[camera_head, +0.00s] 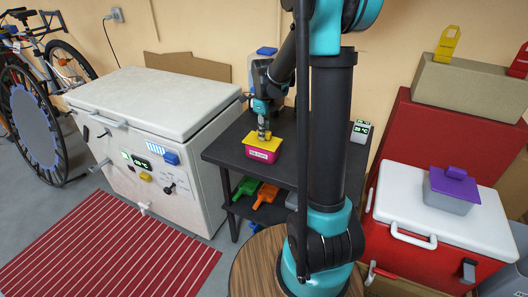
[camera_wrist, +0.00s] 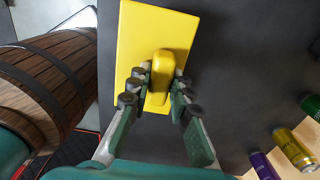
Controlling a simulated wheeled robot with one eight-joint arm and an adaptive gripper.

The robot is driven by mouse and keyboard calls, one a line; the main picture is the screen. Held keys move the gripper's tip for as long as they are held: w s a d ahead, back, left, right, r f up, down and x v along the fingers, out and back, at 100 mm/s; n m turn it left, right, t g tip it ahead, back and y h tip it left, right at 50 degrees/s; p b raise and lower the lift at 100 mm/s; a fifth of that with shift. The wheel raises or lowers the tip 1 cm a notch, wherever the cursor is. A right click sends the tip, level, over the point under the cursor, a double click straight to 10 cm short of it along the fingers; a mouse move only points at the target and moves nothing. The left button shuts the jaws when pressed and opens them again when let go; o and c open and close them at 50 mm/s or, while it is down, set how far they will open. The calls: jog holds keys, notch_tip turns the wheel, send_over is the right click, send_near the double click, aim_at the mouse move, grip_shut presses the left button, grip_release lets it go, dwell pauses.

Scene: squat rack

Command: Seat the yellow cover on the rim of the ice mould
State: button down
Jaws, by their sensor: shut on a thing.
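The yellow cover (camera_head: 275,143) is a flat rectangular lid with a raised handle. It is directly over the pink ice mould (camera_head: 262,155), which stands on the dark table. My gripper (camera_head: 264,133) comes down from above and is shut on the handle. In the wrist view, the cover (camera_wrist: 141,38) is large, with its handle (camera_wrist: 160,72) between the fingers of my gripper (camera_wrist: 161,78). The mould is hidden under the cover there. I cannot tell whether the cover touches the rim all round or sits slightly above it.
The dark table (camera_head: 228,152) has bare top around the mould; a small display box (camera_head: 360,132) stands at its right. A white chest (camera_head: 150,100) is to the left. A grey tub with a purple lid (camera_head: 454,187) sits on a red cooler. Cans (camera_wrist: 293,148) show in the wrist view.

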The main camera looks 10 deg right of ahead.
jog(key=shift+f, duration=0.3)
jog(key=c, duration=1.3)
grip_release()
notch_tip(320, 180, up, 12)
jog(key=s+d+f+n+t, duration=0.1)
jog(key=s+f+n+t, duration=0.1)
jog(key=s+f+n, duration=0.5)
jog(key=s+d+f+n+t, duration=0.2)
jog(key=s+f+n, duration=0.6)
jog(key=s+n, duration=0.8)
jog(key=shift+d+n, duration=0.15)
jog(key=shift+n, duration=0.95)
